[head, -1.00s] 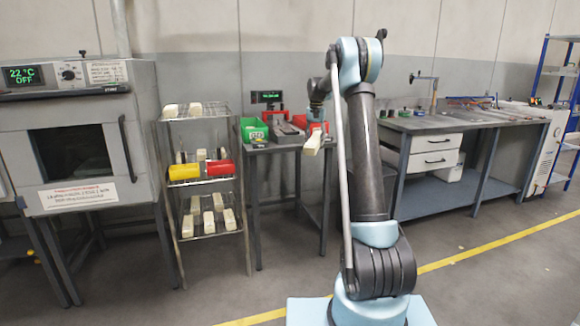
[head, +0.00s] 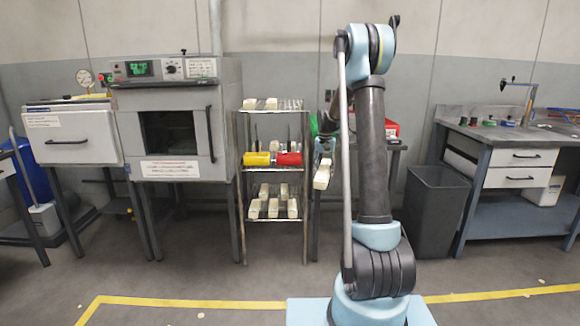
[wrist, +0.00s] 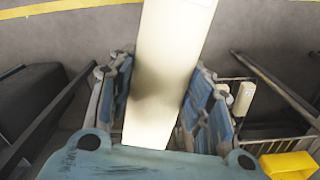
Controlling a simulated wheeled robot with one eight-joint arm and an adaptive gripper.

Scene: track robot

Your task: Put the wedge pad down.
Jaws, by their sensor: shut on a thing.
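The wedge pad is a long cream block (wrist: 172,65) in the wrist view, lying between the blue finger pads. My gripper (wrist: 158,105) is shut on it by its two sides. In the head view the cream pad (head: 322,175) hangs from my gripper (head: 325,148), in front of the small table and right of the wire rack (head: 271,170). Its far end runs out of the top of the wrist view. Part of the gripper is hidden behind my arm's rod in the head view.
A dark waste bin (head: 435,210) stands right. The floor in front is clear.

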